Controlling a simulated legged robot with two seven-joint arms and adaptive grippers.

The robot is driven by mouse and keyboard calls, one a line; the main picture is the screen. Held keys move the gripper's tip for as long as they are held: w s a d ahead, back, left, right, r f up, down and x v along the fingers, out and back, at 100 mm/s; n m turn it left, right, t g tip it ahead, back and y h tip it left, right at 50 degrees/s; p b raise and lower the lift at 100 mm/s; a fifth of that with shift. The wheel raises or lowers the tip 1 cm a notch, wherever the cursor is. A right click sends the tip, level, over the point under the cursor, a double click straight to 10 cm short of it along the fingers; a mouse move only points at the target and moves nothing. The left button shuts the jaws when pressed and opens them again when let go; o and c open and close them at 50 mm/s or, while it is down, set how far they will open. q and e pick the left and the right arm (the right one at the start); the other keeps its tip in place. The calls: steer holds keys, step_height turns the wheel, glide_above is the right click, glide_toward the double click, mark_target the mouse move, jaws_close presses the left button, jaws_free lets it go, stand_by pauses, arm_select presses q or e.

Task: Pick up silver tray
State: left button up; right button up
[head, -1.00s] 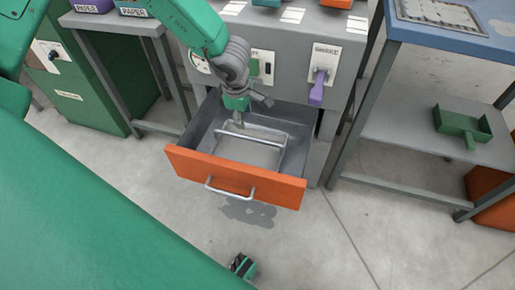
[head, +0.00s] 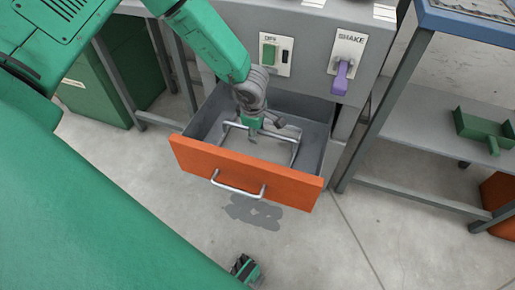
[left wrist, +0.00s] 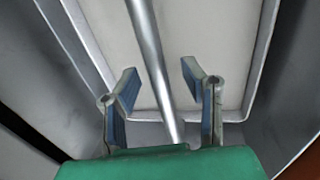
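The silver tray (head: 262,148) lies inside an open grey drawer with an orange front (head: 245,172). It has a raised silver bar handle, which also shows in the left wrist view (left wrist: 150,60). My left gripper (head: 258,137) is down inside the drawer at the tray's bar. In the left wrist view its two fingers (left wrist: 157,95) stand apart, with the bar running between them; neither finger clearly touches it. My right gripper (head: 246,270) shows only in part at the bottom of the head view, and its fingers cannot be made out.
The grey machine above the drawer carries a purple lever (head: 342,78) and a green switch (head: 269,53). A blue-topped table (head: 465,25) with a lower shelf stands at the right, holding a green scoop (head: 484,127). Open floor lies before the drawer.

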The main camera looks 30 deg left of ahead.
arm_select(q)
steer(key=shift+w+f, duration=0.1)
steer(key=shift+f, duration=0.05)
steer(key=shift+d, duration=0.25)
steer(key=shift+d+r, duration=0.2)
steer(key=shift+r, duration=0.1)
steer(key=shift+c, duration=1.3)
steer(key=shift+d, duration=0.2)
jaws_close()
steer(key=shift+a, duration=0.3)
steer(key=shift+a+r, duration=0.1)
steer(key=shift+r, duration=0.05)
steer(key=r+p, duration=0.1)
steer(key=r, duration=0.2)
steer(key=r+p, duration=0.3)
steer(key=r, duration=0.2)
steer(key=shift+d+r+p, duration=0.3)
steer(key=shift+r+p, duration=0.05)
steer(key=shift+a+r, duration=0.1)
steer(key=shift+r, duration=0.35)
steer(key=shift+a, duration=0.15)
arm_select(e)
steer(key=r, duration=0.4)
steer(key=shift+d+r, duration=0.2)
steer(key=shift+r, duration=0.1)
steer(key=shift+d, duration=0.1)
